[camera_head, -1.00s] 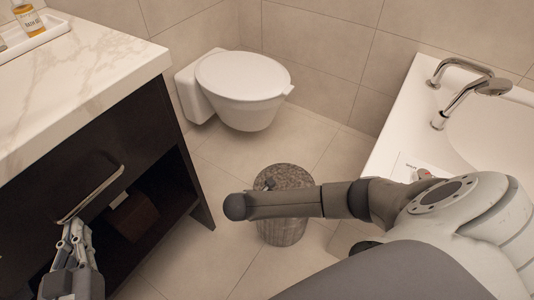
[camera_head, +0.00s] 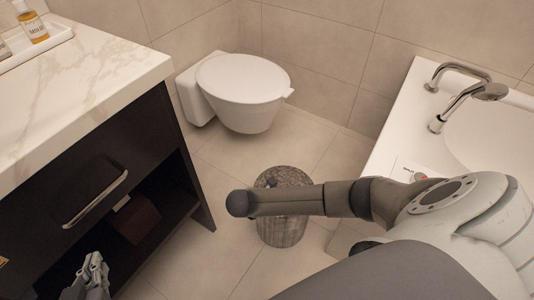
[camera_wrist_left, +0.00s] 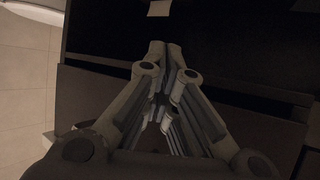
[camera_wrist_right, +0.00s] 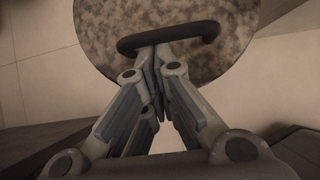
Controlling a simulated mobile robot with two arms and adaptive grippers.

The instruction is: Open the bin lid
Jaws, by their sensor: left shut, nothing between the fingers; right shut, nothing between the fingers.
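The bin (camera_head: 284,232) is a round grey-brown cylinder on the floor, with a mottled lid (camera_head: 290,176) lying flat on top. In the right wrist view the lid (camera_wrist_right: 110,35) fills the upper middle, and its dark curved handle (camera_wrist_right: 185,34) lies just past my right fingertips. My right gripper (camera_wrist_right: 158,50) is shut and empty at the handle; whether it touches is not clear. My right arm hides this gripper and part of the bin in the head view. My left gripper (camera_head: 94,262) is shut and empty, low in front of the dark cabinet; it also shows in the left wrist view (camera_wrist_left: 165,48).
The cabinet (camera_head: 90,150) with a marble top and a metal drawer handle (camera_head: 95,200) stands at left. A toilet (camera_head: 240,85) is behind the bin. A bathtub (camera_head: 395,125) with a tap is at right. Tiled floor is open around the bin.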

